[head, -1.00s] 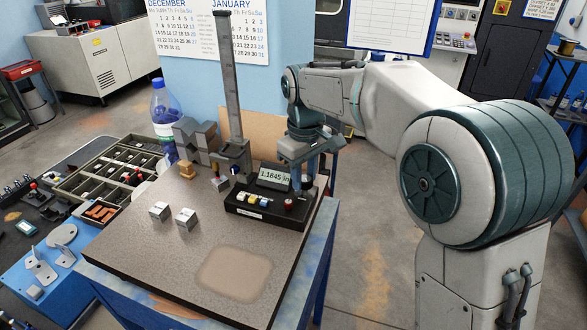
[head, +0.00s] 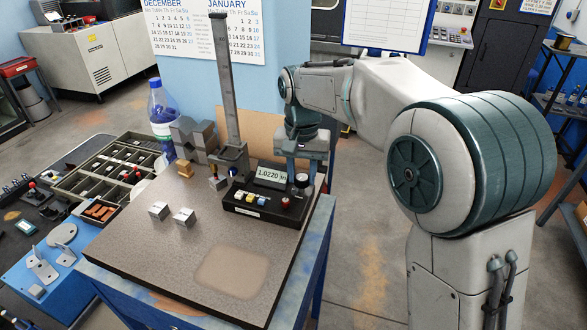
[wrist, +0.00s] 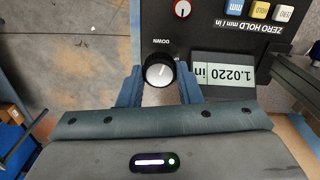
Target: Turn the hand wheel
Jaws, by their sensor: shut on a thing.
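The hand wheel (wrist: 159,72) is a dark ribbed knob with a pale cap and a white pointer line, on the black gauge base. A "DOWN" label is printed beside it. In the head view the hand wheel (head: 302,180) is at the base's back right. My gripper (wrist: 160,84) has its blue fingers on either side of the knob, shut on it. The display (head: 271,176) reads 1.0220 in; the same display (wrist: 222,77) is upside down in the wrist view.
The height gauge's tall column (head: 224,85) stands left of the display. A red-capped dial (head: 285,202) and several colored buttons are on the base front. Two metal blocks sit on the granite plate (head: 150,255), whose front is clear. A blue bottle (head: 162,115) stands behind.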

